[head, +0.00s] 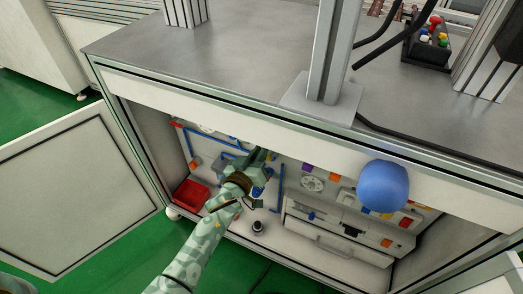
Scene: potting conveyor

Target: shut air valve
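My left arm reaches from the bottom of the head view into the open cabinet under the bench. Its gripper (259,162) is at the back panel, among blue air tubes. The fingers are small, dark and partly hidden by the wrist, so I cannot tell whether they are open or shut. A small blue part (257,191) shows right beside the gripper; it may be the air valve's handle, but its position is unclear. I cannot tell whether the gripper touches it. My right gripper is not in view.
The cabinet door (75,190) stands open at the left. A red bin (190,194) sits inside at the left. A round white gauge (312,184) and a grey unit (335,240) are right of the gripper. A rounded blue object (383,187) shows before the cabinet's upper edge.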

